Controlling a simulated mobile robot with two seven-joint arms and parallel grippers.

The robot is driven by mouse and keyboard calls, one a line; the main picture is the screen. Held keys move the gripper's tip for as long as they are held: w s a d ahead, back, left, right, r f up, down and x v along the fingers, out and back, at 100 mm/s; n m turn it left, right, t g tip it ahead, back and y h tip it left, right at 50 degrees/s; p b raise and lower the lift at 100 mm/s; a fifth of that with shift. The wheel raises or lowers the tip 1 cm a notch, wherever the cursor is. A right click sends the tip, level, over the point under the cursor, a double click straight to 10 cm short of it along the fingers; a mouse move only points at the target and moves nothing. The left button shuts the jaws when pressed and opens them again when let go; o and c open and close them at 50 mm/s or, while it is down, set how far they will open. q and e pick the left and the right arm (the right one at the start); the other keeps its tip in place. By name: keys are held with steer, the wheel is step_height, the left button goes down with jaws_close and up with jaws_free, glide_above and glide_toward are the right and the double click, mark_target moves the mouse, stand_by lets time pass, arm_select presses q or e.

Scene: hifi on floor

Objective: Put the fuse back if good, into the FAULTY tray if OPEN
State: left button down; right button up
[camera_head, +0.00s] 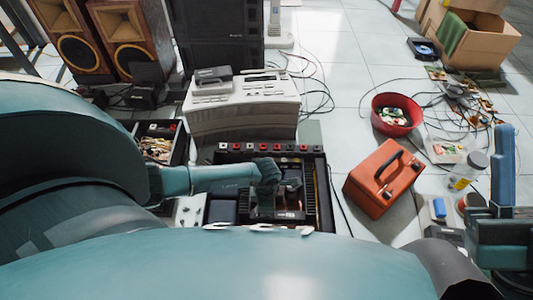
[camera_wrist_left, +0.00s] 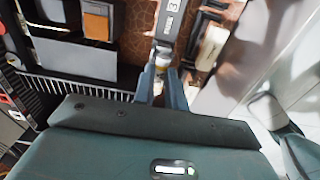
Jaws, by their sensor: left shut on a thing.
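My left gripper (camera_head: 268,186) reaches over the open black hi-fi chassis (camera_head: 327,205) on the floor. In the left wrist view its two blue-grey fingers (camera_wrist_left: 162,92) are shut on a small fuse with a pale, shiny end (camera_wrist_left: 162,62), mostly hidden between them. The fuse is right by a grey strip marked 3 (camera_wrist_left: 172,22) over a brown circuit board (camera_wrist_left: 140,22). I cannot tell if the fuse touches it. My right gripper (camera_head: 502,185) seems to be at the right edge; its opening is unclear. I cannot make out a tray marked FAULTY.
A light-coloured device (camera_head: 240,112) stands behind the chassis. An orange case (camera_head: 385,178) and a red bowl (camera_head: 397,114) are to its right. A parts box (camera_head: 160,140) is at left, and a blue-faced meter (camera_head: 438,208) near the right arm. Cables cross the floor.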

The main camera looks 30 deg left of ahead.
arm_select(q)
steer(key=shift+f, duration=0.85)
arm_select(e)
steer(key=shift+f, duration=0.15)
stand_by(0.8)
arm_select(q)
steer(key=c, duration=1.4)
jaws_free()
steer(key=shift+o, duration=0.2)
